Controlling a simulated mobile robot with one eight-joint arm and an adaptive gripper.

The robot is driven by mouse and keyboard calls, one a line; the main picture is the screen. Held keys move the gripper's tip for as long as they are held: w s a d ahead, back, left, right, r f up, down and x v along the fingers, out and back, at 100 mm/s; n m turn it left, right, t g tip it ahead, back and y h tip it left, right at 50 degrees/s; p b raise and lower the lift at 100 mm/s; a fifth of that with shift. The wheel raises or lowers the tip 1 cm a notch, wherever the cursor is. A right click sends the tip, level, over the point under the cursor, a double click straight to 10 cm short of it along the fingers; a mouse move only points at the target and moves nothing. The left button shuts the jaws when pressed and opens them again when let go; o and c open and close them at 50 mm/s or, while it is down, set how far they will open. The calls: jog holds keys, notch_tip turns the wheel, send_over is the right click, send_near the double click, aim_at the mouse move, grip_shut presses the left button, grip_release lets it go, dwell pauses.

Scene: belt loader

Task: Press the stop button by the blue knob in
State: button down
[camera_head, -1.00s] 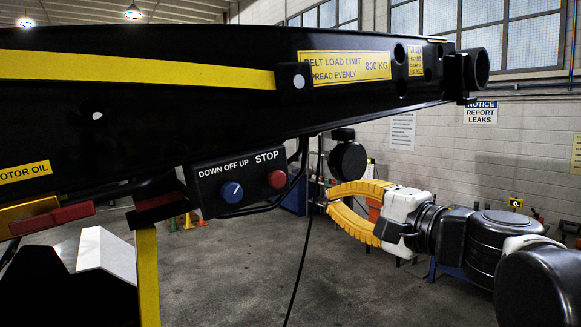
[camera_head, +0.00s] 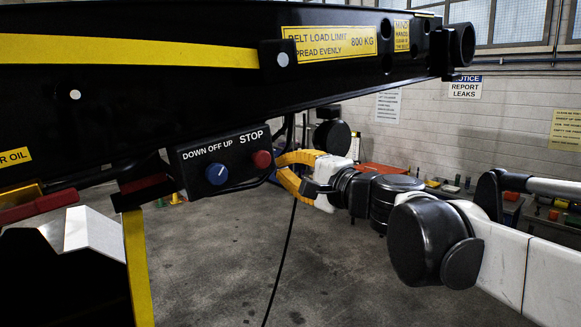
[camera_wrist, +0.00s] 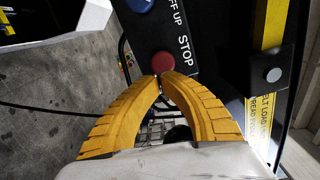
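The red stop button (camera_head: 262,159) sits on the right of a black control box (camera_head: 236,178), under the word STOP. The blue knob (camera_head: 217,174), with a white pointer line, sits to its left under DOWN OFF UP. My gripper (camera_head: 280,163), with curved yellow fingers, is just right of the red button in the head view. In the wrist view my gripper (camera_wrist: 160,76) has its fingertips together with nothing between them, overlapping the edge of the red button (camera_wrist: 163,63). I cannot tell whether they touch it. The blue knob (camera_wrist: 139,5) is partly cut off at the top.
The black loader beam (camera_head: 150,95) with a yellow stripe runs above the box. A black cable (camera_head: 288,250) hangs below it. A yellow upright (camera_head: 138,265) stands at the lower left. Open concrete floor lies below the box.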

aim_at(269, 163)
jog(key=shift+p+x, duration=0.5)
jog(key=shift+x, duration=1.4)
jog(key=shift+b+x, duration=0.4)
jog(key=shift+x, duration=0.55)
jog(key=shift+s+d+f, duration=0.1)
